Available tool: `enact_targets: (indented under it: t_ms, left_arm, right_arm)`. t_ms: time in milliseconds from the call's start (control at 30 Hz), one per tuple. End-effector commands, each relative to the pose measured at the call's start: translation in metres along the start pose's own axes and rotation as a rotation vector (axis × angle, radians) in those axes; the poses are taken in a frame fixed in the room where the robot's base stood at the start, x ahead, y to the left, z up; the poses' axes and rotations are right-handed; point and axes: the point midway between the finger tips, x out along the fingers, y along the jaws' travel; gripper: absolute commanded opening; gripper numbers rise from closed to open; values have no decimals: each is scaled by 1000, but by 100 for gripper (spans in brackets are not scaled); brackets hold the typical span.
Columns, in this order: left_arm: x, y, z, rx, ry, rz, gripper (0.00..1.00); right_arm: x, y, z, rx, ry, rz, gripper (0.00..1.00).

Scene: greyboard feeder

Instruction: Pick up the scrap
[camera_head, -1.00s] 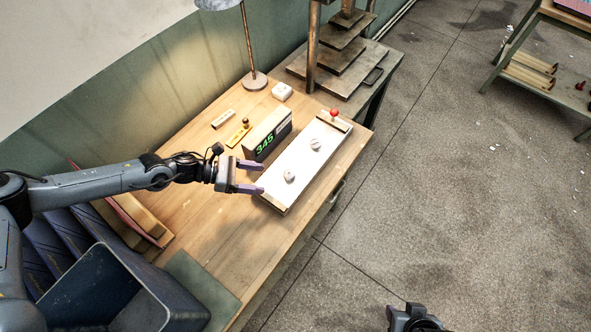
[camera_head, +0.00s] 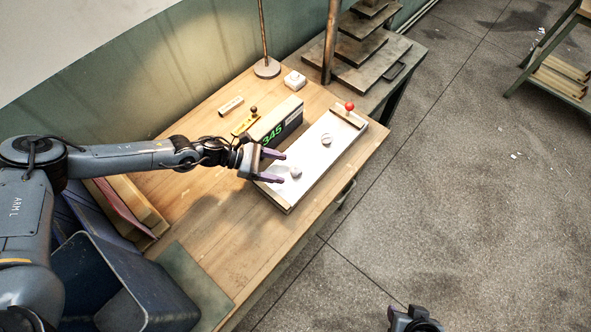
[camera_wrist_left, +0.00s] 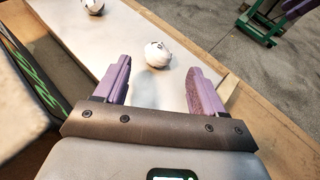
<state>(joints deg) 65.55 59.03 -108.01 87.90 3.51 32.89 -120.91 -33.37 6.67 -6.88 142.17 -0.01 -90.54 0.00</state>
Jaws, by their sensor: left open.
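Two crumpled white paper balls lie on a white board (camera_head: 306,159) on the wooden bench. The nearer scrap (camera_head: 296,172) is just beyond my left gripper's fingertips; in the left wrist view this scrap (camera_wrist_left: 157,54) sits ahead, between the lines of the two purple fingers. The farther scrap (camera_head: 326,139) lies toward the red-knobbed end and shows at the top of the wrist view (camera_wrist_left: 93,6). My left gripper (camera_head: 284,168) is open and empty over the board's near end.
A box with a green 345 display (camera_head: 278,122) stands along the board's left side, close to my left gripper. A red knob (camera_head: 349,106) rises at the board's far end. A blue bin (camera_head: 110,285) is at the lower left. The bench front is clear.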

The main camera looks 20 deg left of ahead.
Motion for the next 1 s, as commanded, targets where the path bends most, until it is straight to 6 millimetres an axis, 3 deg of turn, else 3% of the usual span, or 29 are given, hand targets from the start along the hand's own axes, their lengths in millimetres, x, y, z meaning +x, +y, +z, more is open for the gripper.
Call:
enact_targets:
  t_ms: [300, 633, 1000]
  left_arm:
    - [39, 2, 3, -1, 0, -1, 70]
    - [44, 2, 4, -1, 0, 0, 70]
    - [43, 2, 4, -1, 0, 0, 13]
  right_arm:
    - [4, 1, 1, -6, 0, 5, 43]
    - [4, 2, 1, -7, 0, 6, 43]
    - [4, 1, 0, -2, 1, 2, 43]
